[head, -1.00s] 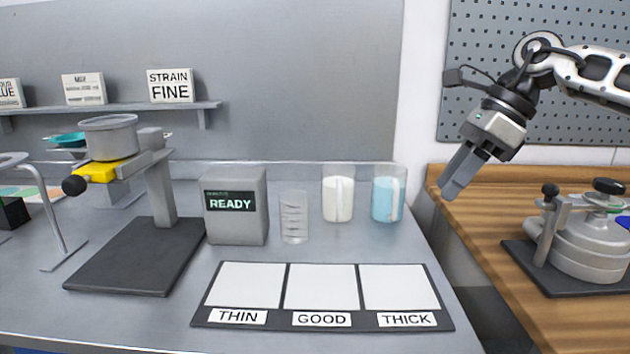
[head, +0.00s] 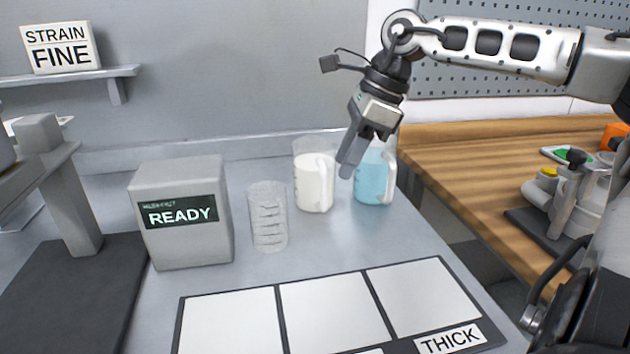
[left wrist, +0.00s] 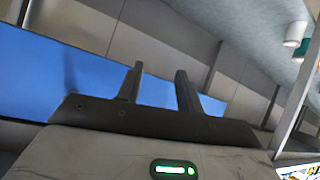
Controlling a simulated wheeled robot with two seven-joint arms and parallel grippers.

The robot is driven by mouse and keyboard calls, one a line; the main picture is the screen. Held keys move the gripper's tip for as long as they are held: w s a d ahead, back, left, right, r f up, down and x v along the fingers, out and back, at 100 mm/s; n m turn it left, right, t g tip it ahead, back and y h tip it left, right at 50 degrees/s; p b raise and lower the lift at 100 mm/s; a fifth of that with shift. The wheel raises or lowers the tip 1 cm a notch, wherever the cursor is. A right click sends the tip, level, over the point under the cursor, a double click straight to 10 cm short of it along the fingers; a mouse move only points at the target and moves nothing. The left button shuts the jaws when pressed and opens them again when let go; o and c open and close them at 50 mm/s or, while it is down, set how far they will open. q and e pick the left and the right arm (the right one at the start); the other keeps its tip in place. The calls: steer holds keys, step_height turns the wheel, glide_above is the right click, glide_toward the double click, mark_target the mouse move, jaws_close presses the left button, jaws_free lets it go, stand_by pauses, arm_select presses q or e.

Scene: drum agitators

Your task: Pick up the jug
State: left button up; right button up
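Two clear jugs with handles stand upright at the back right of the grey bench. One jug holds white liquid (head: 310,187), and the other holds blue liquid (head: 371,182). My right gripper (head: 349,165) points down in front of the jugs' upper parts, between the white jug's handle and the blue jug. It covers part of the blue jug's rim. Its fingers overlap from this angle, so their gap does not show, and I see nothing held. My left gripper (left wrist: 158,88) shows in the left wrist view with its fingers apart and empty.
An empty clear beaker (head: 268,217) stands left of the white jug, beside a grey box reading READY (head: 188,215). A mat with white squares (head: 334,308) lies in front. A wooden bench (head: 460,180) with equipment is at the right.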

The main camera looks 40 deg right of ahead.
mark_target(317, 180)
steer(key=shift+a+x, duration=0.2)
steer(key=shift+x, duration=1.3)
steer(key=shift+a+x, duration=0.2)
steer(key=shift+x, duration=1.3)
steer(key=shift+w+r, duration=0.1)
steer(key=shift+r, duration=0.15)
jaws_close()
